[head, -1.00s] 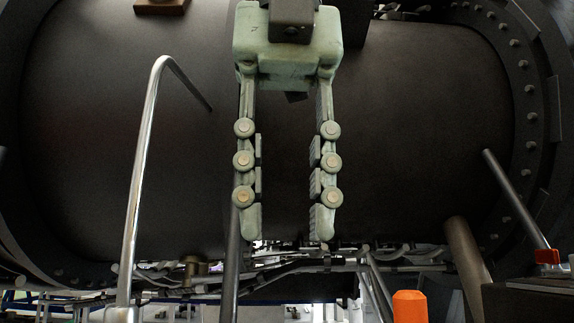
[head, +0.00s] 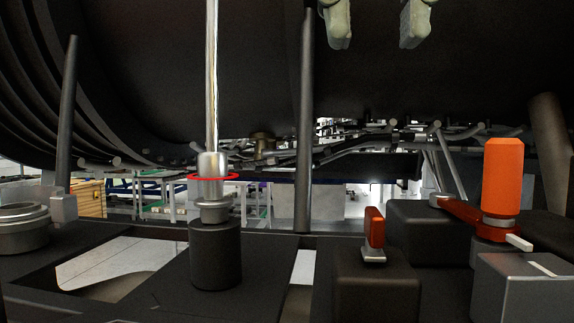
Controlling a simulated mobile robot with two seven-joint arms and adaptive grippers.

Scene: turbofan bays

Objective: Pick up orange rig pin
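The orange rig pin (head: 503,180) stands upright at the right of the head view. Its thick orange cylindrical grip sits on a short silver collar, beside a red lever (head: 457,208). What lies below the collar is partly hidden by a grey block. My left gripper (head: 377,27) shows only its two pale green fingertips at the top edge. They are apart, with nothing between them, above and to the left of the pin. My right gripper is not in view.
A smaller orange-red tab (head: 374,229) stands on a black block (head: 376,285) left of the pin. A dark engine casing (head: 430,70) fills the upper background. A grey block (head: 530,290) is at front right.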

